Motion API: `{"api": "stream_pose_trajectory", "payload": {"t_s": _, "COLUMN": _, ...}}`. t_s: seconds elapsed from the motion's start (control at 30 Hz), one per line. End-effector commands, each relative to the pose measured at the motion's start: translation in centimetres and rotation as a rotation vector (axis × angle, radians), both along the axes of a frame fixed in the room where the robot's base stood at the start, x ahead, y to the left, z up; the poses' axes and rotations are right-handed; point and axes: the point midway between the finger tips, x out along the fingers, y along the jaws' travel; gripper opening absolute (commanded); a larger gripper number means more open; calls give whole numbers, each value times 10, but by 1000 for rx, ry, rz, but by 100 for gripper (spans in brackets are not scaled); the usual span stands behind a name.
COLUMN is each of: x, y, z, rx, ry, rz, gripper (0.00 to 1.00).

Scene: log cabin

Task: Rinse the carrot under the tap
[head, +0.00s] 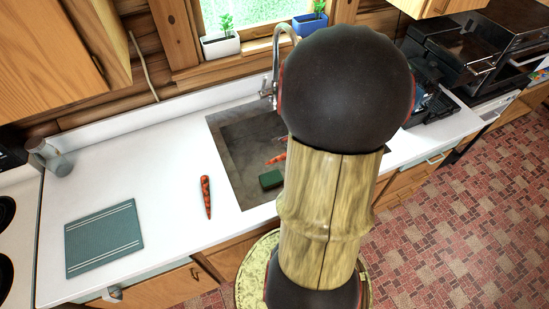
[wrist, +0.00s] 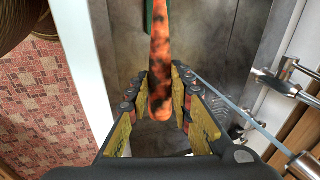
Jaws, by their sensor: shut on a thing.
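My gripper (wrist: 161,78) is shut on an orange carrot with dark blotches (wrist: 160,45) in the wrist view. The carrot lies lengthwise between the fingers. In the head view my arm hides the gripper, and orange (head: 278,158) shows in the sink (head: 232,165) at the arm's left edge. Another blotched carrot (head: 206,196) lies on the counter left of the sink. The chrome tap (head: 271,85) stands behind the sink; its metal parts show at right in the wrist view (wrist: 284,80). A pale streak resembling water runs from it towards the right finger; contact with the carrot is unclear.
A dark green block (head: 271,179) sits in the sink near the front. A grey-green board (head: 104,238) and a grey cup-like object (head: 52,158) are on the white counter (head: 150,180). Potted plants (head: 221,44) stand on the sill. The counter around the loose carrot is clear.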

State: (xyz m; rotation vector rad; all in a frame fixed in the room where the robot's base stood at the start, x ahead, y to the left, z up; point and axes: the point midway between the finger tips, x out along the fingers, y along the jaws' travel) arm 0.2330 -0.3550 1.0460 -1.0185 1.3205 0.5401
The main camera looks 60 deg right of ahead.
Motion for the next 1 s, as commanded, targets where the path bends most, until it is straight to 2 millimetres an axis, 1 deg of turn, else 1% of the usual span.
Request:
{"api": "stream_pose_trajectory", "payload": {"t_s": 0.03, "x": -7, "y": -11, "z": 0, "rx": -7, "ry": -8, "rz": -49, "gripper": 0}}
{"api": "stream_pose_trajectory", "payload": {"t_s": 0.13, "x": -15, "y": -30, "z": 2, "rx": -30, "ry": -27, "rz": -134, "gripper": 0}}
{"api": "stream_pose_trajectory", "payload": {"t_s": 0.43, "x": -11, "y": -58, "z": 12, "rx": -95, "ry": -76, "rz": -238, "gripper": 0}}
{"api": "stream_pose_trajectory", "payload": {"t_s": 0.53, "x": -12, "y": -63, "z": 15, "rx": -116, "ry": -91, "rz": -248, "gripper": 0}}
{"api": "stream_pose_trajectory", "payload": {"t_s": 1.0, "x": -11, "y": -65, "z": 15, "rx": -150, "ry": -118, "rz": -244, "gripper": 0}}
